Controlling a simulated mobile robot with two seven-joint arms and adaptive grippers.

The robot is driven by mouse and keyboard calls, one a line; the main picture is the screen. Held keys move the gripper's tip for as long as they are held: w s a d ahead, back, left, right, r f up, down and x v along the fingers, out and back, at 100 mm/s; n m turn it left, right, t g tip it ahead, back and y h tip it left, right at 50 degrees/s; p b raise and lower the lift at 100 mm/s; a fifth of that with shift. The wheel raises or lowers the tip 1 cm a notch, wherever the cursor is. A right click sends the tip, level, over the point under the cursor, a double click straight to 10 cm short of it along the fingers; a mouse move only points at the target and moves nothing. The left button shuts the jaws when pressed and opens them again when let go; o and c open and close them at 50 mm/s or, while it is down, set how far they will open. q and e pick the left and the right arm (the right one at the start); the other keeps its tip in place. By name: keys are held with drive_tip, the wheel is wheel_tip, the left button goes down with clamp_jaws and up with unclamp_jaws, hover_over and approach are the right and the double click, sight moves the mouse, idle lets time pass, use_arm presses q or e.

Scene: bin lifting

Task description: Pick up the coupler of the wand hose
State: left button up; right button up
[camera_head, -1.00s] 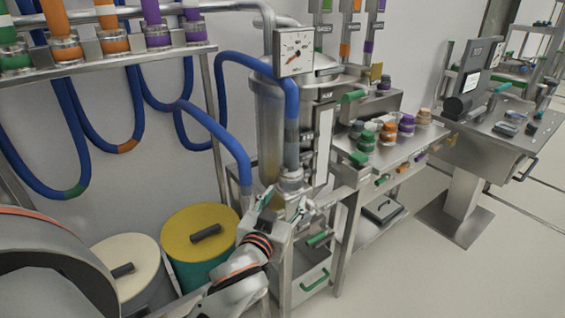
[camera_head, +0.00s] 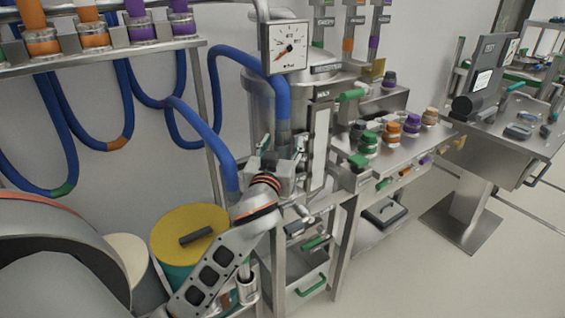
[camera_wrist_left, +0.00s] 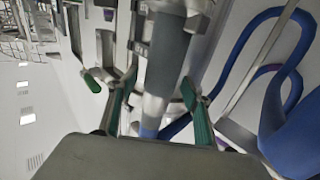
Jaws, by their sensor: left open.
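The blue wand hose (camera_head: 278,94) comes down beside the gauge and ends in a grey sleeve (camera_head: 284,127). In the head view, my left gripper (camera_head: 281,151) is at the lower end of this sleeve and hides the coupler there. In the left wrist view, the grey sleeve (camera_wrist_left: 166,55) runs between the green-padded fingers of my open left gripper (camera_wrist_left: 155,103). Gaps show between the pads and the hose end. A wider metal collar, seemingly the coupler (camera_wrist_left: 168,8), shows at the top edge of the wrist view. My right gripper is not in view.
A pressure gauge (camera_head: 284,48) and a steel vessel stand close to the hose. A yellow-lidded drum (camera_head: 190,234) is at the lower left. Blue hoses (camera_head: 60,130) hang from the rack. A steel bench (camera_head: 410,145) with coloured fittings is at the right.

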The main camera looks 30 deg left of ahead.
use_arm(q)
clamp_jaws()
drive_tip(key=shift+r, duration=0.1)
drive_tip(key=shift+r, duration=0.3)
wheel_tip(320, 180, up, 9)
drive_tip(key=shift+r+p, duration=0.15)
drive_tip(key=shift+p, duration=1)
